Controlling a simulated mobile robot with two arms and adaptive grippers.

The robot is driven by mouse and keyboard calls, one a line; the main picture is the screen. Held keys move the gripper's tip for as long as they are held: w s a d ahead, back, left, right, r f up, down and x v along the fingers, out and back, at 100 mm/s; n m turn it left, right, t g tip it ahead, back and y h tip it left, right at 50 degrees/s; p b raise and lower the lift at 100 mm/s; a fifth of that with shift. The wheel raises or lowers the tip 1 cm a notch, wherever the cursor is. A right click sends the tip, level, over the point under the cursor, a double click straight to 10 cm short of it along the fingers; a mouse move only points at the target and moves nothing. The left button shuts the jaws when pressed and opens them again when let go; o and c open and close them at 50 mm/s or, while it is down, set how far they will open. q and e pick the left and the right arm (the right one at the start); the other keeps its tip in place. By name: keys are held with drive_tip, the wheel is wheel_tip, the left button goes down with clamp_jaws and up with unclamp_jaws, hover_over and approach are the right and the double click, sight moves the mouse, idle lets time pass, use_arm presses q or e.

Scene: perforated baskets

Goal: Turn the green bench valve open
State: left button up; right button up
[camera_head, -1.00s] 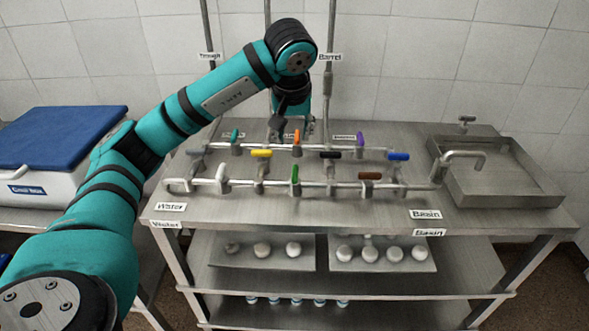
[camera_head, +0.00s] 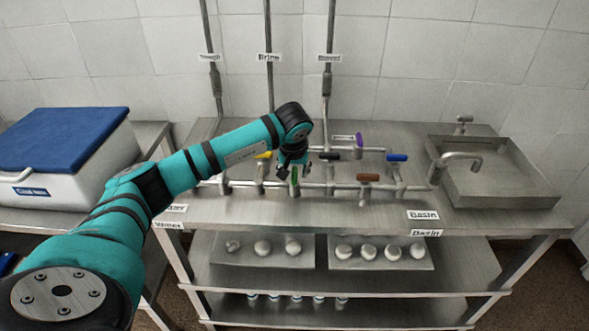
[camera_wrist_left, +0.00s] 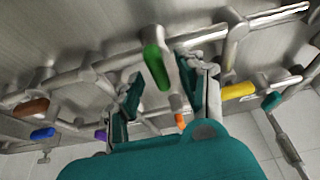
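The green valve handle (camera_head: 294,175) sits on the front pipe run of the bench, right under my left gripper (camera_head: 290,163). In the left wrist view the green handle (camera_wrist_left: 156,66) lies across the pipe, not along it. My left gripper (camera_wrist_left: 165,82) is open, with one finger on each side of the handle's line. I cannot tell whether either finger touches it. A second, teal-green handle (camera_wrist_left: 271,101) shows farther off in the wrist view. My right gripper is in neither current view.
Nearby handles are yellow (camera_wrist_left: 238,91), orange (camera_wrist_left: 180,121), black (camera_head: 330,156), brown (camera_head: 368,177), purple (camera_head: 359,139) and blue (camera_head: 397,157). A steel basin (camera_head: 535,196) with a spout is at right. A blue-lidded cooler (camera_head: 65,139) stands at left.

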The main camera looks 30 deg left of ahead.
use_arm(q)
drive_tip(key=shift+f, duration=0.2)
clamp_jaws()
